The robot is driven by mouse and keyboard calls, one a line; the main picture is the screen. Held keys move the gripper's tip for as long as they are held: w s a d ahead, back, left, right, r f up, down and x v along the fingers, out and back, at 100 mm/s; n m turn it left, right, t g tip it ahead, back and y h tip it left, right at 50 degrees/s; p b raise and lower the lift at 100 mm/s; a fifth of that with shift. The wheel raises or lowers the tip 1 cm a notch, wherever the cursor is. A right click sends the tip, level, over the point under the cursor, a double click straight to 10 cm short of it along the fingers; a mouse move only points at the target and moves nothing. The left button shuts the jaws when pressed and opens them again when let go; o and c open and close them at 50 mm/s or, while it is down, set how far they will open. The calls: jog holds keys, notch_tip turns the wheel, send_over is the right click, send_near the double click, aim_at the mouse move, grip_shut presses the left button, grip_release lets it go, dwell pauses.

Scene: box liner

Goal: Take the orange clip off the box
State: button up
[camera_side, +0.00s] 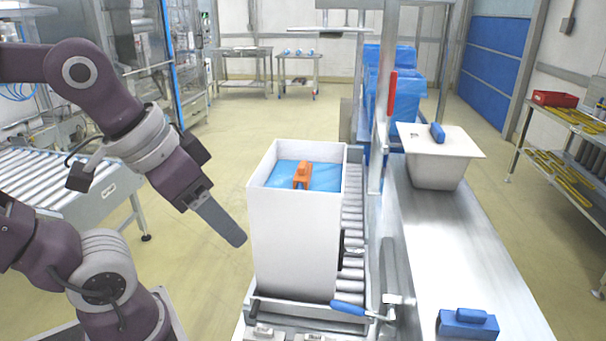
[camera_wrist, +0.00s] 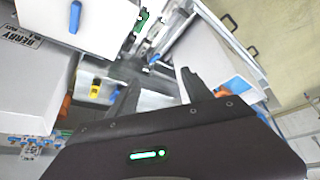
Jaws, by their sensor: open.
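The white box (camera_side: 293,245) stands upright at the centre of the side view, open at the top. A blue liner (camera_side: 325,178) shows inside its mouth. The orange clip (camera_side: 301,174) sits at the top of the box, over the blue liner and close to the near rim; its exact contact with the rim cannot be told. My gripper (camera_side: 236,239) is left of the box, pointing down and right, with its tips below rim height and apart from the box. In the wrist view my gripper (camera_wrist: 162,86) has its two dark fingers spread, with nothing held between them.
The box stands on a roller conveyor (camera_side: 353,220). A metal bench to the right carries a blue clip-like block (camera_side: 467,323) and a pale tub (camera_side: 437,170) with a blue piece on top. A blue-handled lever (camera_side: 348,308) is at the box's foot. Another roller conveyor (camera_side: 60,180) lies left.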

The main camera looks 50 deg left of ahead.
jog(key=w+a+r+n, duration=0.1)
jog(key=w+a+n, duration=0.1)
jog(key=w, duration=0.4)
jog(key=w+a+r+n, duration=0.1)
jog(key=w+a+r, duration=0.15)
jog(key=w, duration=0.25)
jog(key=n+g+y, duration=0.2)
jog(key=n+y, duration=0.1)
jog(key=n, duration=0.2)
send_near(303, 164)
jog(key=f, duration=0.2)
jog(key=shift+w+d+f, duration=0.15)
jog(key=shift+d+f, duration=0.2)
jog(key=shift+f, duration=0.05)
jog(key=shift+n, duration=0.3)
jog(key=x, duration=0.2)
jog(key=a+x, duration=0.1)
jog(key=x, duration=0.5)
jog(key=shift+w+a+r, duration=0.15)
jog(key=shift+w+a, duration=0.05)
jog(key=shift+w, duration=0.05)
grip_shut()
